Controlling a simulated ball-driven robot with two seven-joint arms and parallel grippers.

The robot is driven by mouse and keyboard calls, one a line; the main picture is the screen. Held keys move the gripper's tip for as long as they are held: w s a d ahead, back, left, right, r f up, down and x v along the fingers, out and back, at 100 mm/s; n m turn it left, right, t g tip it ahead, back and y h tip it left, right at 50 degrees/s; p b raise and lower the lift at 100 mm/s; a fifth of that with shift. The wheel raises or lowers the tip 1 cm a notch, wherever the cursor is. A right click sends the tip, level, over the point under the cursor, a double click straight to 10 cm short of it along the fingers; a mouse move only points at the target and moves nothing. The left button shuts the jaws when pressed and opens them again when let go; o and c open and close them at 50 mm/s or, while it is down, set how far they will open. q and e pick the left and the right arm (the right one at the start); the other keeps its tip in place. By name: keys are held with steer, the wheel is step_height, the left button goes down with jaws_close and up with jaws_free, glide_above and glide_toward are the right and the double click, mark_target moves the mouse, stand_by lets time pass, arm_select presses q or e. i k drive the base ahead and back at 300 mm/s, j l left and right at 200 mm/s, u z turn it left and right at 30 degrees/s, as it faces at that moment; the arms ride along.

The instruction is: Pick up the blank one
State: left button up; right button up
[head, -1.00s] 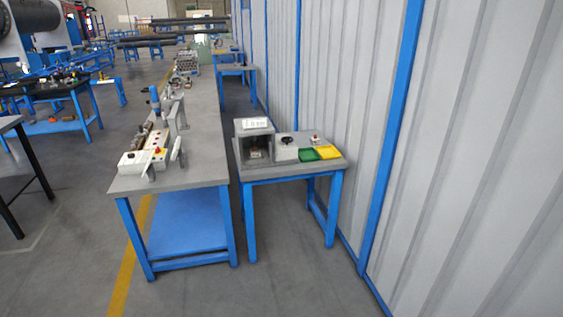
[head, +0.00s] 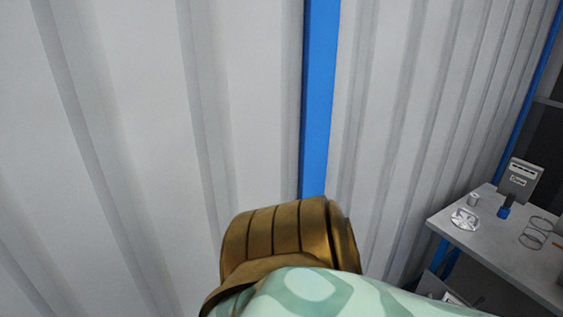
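I cannot pick out a blank in the head view. Small items stand on a grey table (head: 505,262) at the right edge. They include a clear or whitish round piece (head: 464,218), a small pale cylinder (head: 473,199), a dark-and-blue upright piece (head: 504,211) and thin ring shapes (head: 536,232). They are too small to tell apart surely. A brass-coloured and pale green patterned part, likely of my own arm, fills the bottom middle and hides what is behind it. Neither gripper is in view.
A corrugated light grey wall (head: 120,120) fills most of the view, close ahead. A blue post (head: 320,90) runs up it. A grey device with a label (head: 520,180) stands at the table's back. Floor is barely visible.

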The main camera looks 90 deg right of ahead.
mark_target(468, 223)
steer(key=k+l+z, duration=0.1)
steer(key=l+z, duration=0.25)
steer(key=l, duration=0.2)
steer(key=l+z, duration=0.4)
steer(key=l, duration=0.15)
steer(key=l+z, duration=0.35)
steer(key=l, duration=0.25)
steer(key=l+z, duration=0.3)
steer(key=l, duration=0.2)
steer(key=l+z, duration=0.25)
steer(key=l, duration=0.25)
steer(key=l+z, duration=0.1)
steer(key=z, duration=0.75)
steer(key=l+z, duration=0.1)
steer(key=z, duration=0.35)
steer(key=i+z, duration=0.1)
steer(key=z, duration=0.35)
steer(key=l+z, duration=0.1)
steer(key=z, duration=0.3)
